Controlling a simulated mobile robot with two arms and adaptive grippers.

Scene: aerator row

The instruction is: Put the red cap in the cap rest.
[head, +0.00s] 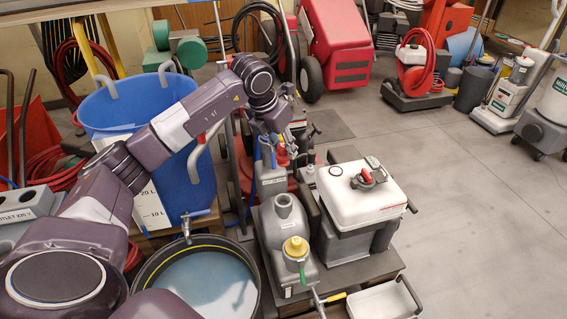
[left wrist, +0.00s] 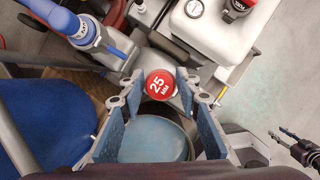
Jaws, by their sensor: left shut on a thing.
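The red cap (left wrist: 161,85), marked "25 MM", sits between the fingertips of my left gripper (left wrist: 160,88) in the left wrist view, and the gripper is shut on it. The cap rest cannot be made out with certainty in either view.
A grey container with a yellow cap (head: 296,247) and a white tank (head: 362,198) stand below and right of the gripper. A blue barrel (head: 190,185) and a round water tub (head: 210,285) stand left.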

